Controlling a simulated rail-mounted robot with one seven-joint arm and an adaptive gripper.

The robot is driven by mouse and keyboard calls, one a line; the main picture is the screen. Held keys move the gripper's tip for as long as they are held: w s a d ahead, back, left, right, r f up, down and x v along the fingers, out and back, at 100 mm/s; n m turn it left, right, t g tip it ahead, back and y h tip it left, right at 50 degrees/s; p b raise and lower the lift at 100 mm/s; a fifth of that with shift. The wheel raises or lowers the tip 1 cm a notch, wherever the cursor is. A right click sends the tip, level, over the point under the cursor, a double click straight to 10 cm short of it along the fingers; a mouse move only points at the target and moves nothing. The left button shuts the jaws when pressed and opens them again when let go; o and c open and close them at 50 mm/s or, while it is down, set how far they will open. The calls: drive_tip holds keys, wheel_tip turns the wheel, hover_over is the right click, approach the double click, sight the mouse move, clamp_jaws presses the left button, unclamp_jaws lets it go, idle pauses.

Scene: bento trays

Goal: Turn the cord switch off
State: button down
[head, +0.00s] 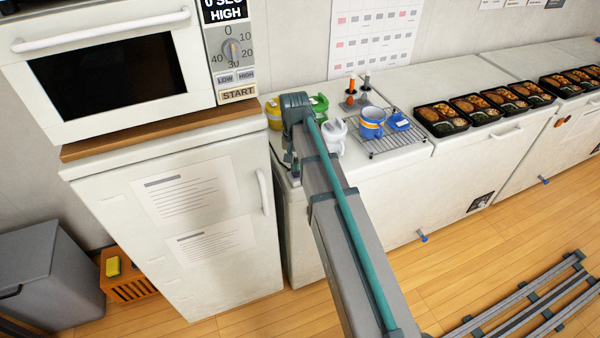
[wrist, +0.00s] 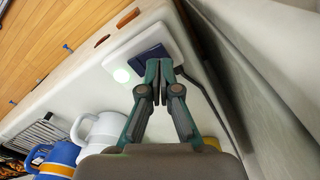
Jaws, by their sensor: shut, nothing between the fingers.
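The cord switch (wrist: 178,43) shows in the wrist view as a pale body with a dark blue rocker (wrist: 148,54). A pale greenish glow (wrist: 121,75) shows beside it, and a dark cord (wrist: 203,90) runs off to the right. My gripper (wrist: 158,66) is shut and empty, its fingertips at the rocker's lower edge. They overlap the rocker in this view; I cannot tell whether they touch it or which way it is tilted. In the head view my arm reaches over the white counter, and the switch cannot be made out there.
A white mug (head: 335,138) and a blue mug with a yellow band (head: 371,123) stand close right of my arm. Green (head: 320,106) and yellow (head: 274,117) items stand behind it. A white fridge (head: 170,210) with a microwave (head: 110,70) is left. Bento trays (head: 440,118) line the right.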

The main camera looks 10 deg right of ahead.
sight(295, 173)
drive_tip(key=shift+f+b, duration=0.45)
drive_tip(key=shift+f, duration=0.7)
idle(0.6)
drive_tip(key=shift+r+p, duration=2.5)
drive_tip(key=shift+r, duration=1)
